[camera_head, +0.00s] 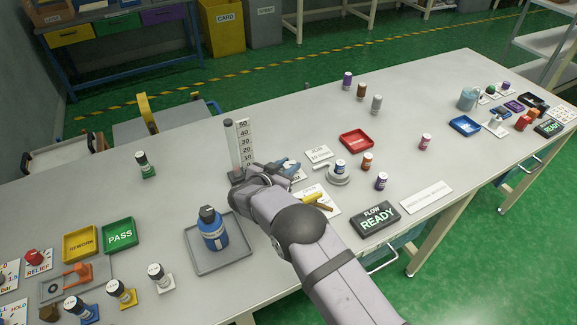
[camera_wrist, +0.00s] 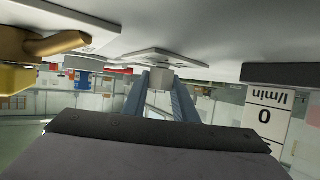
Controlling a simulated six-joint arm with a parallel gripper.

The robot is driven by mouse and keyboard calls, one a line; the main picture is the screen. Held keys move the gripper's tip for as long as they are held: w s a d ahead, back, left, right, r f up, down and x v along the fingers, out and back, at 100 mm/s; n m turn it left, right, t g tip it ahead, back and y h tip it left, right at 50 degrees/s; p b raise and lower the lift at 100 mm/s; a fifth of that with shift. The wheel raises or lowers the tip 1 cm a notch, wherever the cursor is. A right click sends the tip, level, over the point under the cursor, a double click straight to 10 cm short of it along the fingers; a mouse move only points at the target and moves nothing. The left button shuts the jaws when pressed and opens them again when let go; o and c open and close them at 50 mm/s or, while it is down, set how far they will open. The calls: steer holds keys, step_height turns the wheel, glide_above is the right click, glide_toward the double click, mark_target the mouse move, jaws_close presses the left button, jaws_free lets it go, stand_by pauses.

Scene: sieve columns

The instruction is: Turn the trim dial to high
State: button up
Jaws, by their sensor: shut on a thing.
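The trim dial shows in the wrist view as a small grey block (camera_wrist: 161,72) under a pale plate (camera_wrist: 165,56), with the picture upside down. My gripper (camera_wrist: 160,88) has its two blue-grey fingers on either side of this block and is shut on it. In the head view my gripper (camera_head: 287,165) reaches the table just right of the scale column, and my wrist covers most of the dial. A white card edge (camera_head: 299,175) shows beside the fingers, its lettering mostly hidden. The dial's pointer and its setting cannot be seen.
A flow tube with a numbered scale (camera_head: 243,140) stands close left of my gripper. A yellow-handled valve (camera_head: 314,199) is close in front. A blue bottle (camera_head: 212,230) stands on a grey tray (camera_head: 239,262). A FLOW READY display (camera_head: 377,218) and small bottles are to the right.

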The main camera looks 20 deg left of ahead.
mark_target(289, 164)
steer(key=o, duration=1.1)
steer(key=shift+r, duration=0.15)
step_height(289, 164, up, 10)
steer(key=shift+f+b, duration=0.1)
steer(key=shift+b, duration=0.5)
